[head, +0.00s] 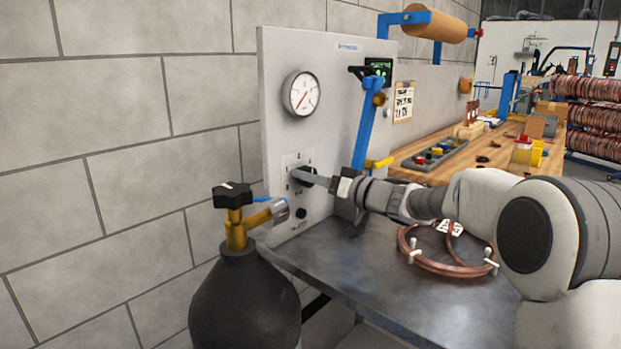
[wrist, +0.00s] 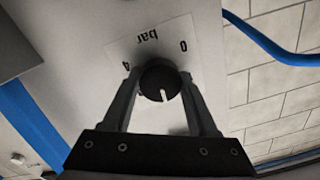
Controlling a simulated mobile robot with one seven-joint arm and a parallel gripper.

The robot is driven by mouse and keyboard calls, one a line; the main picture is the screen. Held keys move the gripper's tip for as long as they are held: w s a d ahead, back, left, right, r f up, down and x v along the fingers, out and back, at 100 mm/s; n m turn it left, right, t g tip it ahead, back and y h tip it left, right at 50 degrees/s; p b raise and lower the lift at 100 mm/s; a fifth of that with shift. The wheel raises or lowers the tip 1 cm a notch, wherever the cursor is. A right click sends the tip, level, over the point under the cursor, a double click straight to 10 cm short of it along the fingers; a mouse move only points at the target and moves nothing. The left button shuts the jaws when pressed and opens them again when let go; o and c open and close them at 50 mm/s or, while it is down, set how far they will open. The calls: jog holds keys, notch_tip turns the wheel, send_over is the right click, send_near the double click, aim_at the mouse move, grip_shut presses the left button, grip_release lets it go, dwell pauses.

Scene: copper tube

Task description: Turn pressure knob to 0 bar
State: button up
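The pressure knob (wrist: 158,84) is black and round with a white pointer line. In the wrist view the line points down and slightly right, away from the upside-down "bar" label (wrist: 147,35), with "0" at its upper right and "4" at its left. My gripper (wrist: 160,80) has its fingers apart, one on each side of the knob; I cannot make out firm contact. In the head view my gripper (head: 318,180) reaches the lower part of the grey panel (head: 335,75) and hides the knob. The round gauge (head: 301,94) above has a red needle pointing lower left.
A dark gas cylinder (head: 245,300) with a brass valve and black handle stands left of the panel. A blue lever (head: 368,125) is on the panel's right. A copper coil (head: 445,262) lies on the metal table (head: 370,290) below my arm.

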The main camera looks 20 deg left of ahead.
jog(key=c, duration=0.8)
